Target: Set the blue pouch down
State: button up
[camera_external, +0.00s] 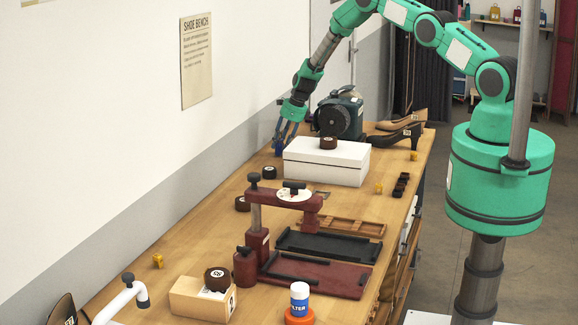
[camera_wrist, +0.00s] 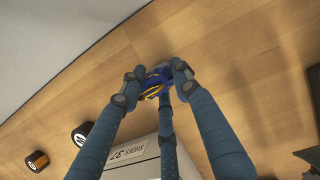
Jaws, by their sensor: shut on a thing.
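The blue pouch (camera_wrist: 157,80) shows in the wrist view as a small dark-blue thing with a yellow edge. It sits between the fingertips of my gripper (camera_wrist: 155,82), and the fingers partly hide it. In the external view my gripper (camera_external: 287,138) points down behind the white box, near the wall side of the bench (camera_external: 226,183). A bit of the blue pouch (camera_external: 278,148) shows at the fingertips there. My gripper is shut on it. The pouch is low, close to the bench top; I cannot tell whether it touches the wood.
A white lidded box (camera_external: 325,163) with a dark roll (camera_external: 328,143) on top stands right beside my gripper. A dark green machine (camera_external: 341,115) and heeled shoes (camera_external: 385,138) are behind it. Small dark rolls (camera_external: 269,173) lie nearby.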

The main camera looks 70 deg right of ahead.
jog(key=shift+f, duration=0.2)
jog(key=o, duration=1.1)
jog(key=shift+r, duration=0.25)
jog(key=b+v, duration=0.1)
jog(key=v, duration=1)
jog(key=shift+s+r+b, duration=0.15)
jog(key=shift+r+b, duration=0.15)
jog(key=shift+r, duration=0.1)
